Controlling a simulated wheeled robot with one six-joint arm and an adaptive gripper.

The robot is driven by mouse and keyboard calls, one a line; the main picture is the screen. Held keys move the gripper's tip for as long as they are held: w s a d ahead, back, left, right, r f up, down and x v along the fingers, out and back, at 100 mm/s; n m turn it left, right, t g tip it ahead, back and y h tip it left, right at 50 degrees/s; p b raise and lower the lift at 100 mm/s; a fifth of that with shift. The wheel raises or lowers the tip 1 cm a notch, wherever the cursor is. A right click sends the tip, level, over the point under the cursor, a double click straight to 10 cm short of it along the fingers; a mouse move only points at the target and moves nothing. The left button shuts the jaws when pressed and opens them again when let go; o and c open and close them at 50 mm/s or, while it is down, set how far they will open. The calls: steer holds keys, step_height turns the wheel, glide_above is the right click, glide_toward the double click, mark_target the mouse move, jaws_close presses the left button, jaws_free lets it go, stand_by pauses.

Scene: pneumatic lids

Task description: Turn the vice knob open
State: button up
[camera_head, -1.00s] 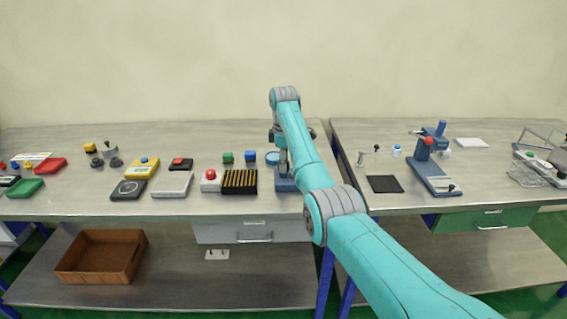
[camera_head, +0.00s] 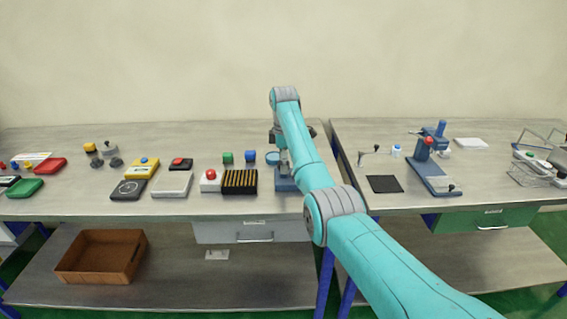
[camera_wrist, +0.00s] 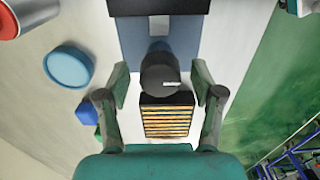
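The vice, with a blue base (camera_wrist: 203,35) and grey jaw parts, is at the top middle of the wrist view. In the head view its blue base (camera_head: 285,183) shows at the right end of the left bench, partly hidden by my arm. The dark round knob (camera_wrist: 160,77) is in the middle of the wrist view. My gripper (camera_wrist: 161,84) is open, with one finger on each side of the knob and a visible gap on both sides. My gripper is mostly hidden by the arm in the head view.
A black block with yellow stripes (camera_head: 240,182) is left of the vice; it shows below the knob in the wrist view (camera_wrist: 167,123). A red-button box (camera_head: 210,182) is farther left.

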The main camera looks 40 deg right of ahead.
step_height(320, 180, up, 7)
steer(key=shift+r, duration=0.2)
stand_by(0.6)
stand_by(0.4)
